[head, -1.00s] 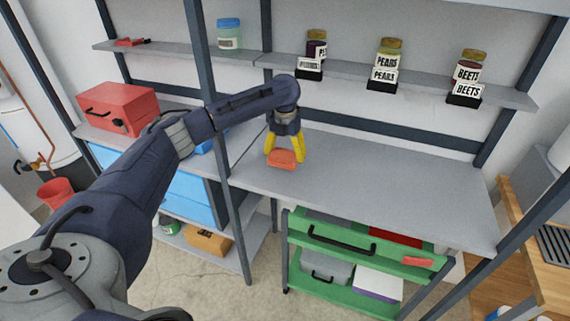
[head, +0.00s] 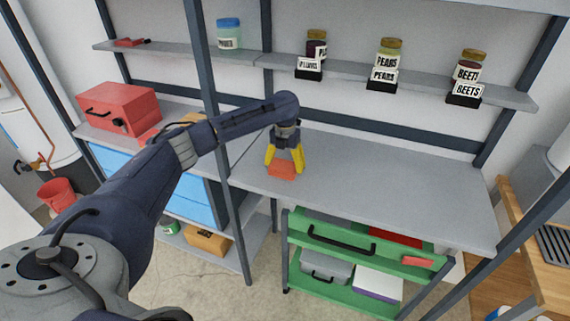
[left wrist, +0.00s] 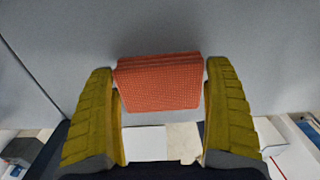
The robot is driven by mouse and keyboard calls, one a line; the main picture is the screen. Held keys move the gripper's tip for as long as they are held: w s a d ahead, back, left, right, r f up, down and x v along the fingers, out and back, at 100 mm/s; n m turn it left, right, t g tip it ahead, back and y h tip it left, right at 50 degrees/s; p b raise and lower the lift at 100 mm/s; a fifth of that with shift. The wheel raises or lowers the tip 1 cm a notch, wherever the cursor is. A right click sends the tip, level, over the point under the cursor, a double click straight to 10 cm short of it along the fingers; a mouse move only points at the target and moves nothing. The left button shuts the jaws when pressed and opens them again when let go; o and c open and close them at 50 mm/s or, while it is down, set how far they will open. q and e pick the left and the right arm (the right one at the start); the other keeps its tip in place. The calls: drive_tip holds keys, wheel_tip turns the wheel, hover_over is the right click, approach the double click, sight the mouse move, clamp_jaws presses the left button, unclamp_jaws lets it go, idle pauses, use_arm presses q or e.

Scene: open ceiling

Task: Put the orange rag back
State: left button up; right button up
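The orange rag (head: 282,171) is a small folded block with several layers, in the middle of the head view over the grey worktop (head: 380,185). My left gripper (head: 285,168) reaches down from above with its yellow fingers on either side of the rag. In the left wrist view the rag (left wrist: 158,83) sits between the fingertips, which meet its side edges, so the gripper looks shut on it. The rag is at or just above the worktop; I cannot tell whether it touches. My right gripper is not in view.
Labelled jars (head: 387,62) stand on the upper shelf. A red toolbox (head: 118,108) sits at left, above blue drawers (head: 180,195). A green cart (head: 345,241) stands below the worktop, with a small orange-red item (head: 417,262) on it. The worktop's right side is clear.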

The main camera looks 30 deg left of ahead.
sight(285, 163)
use_arm(q)
drive_tip(key=shift+o, duration=1.2)
wheel_tip(285, 163, up, 12)
drive_tip(key=shift+r, duration=0.15)
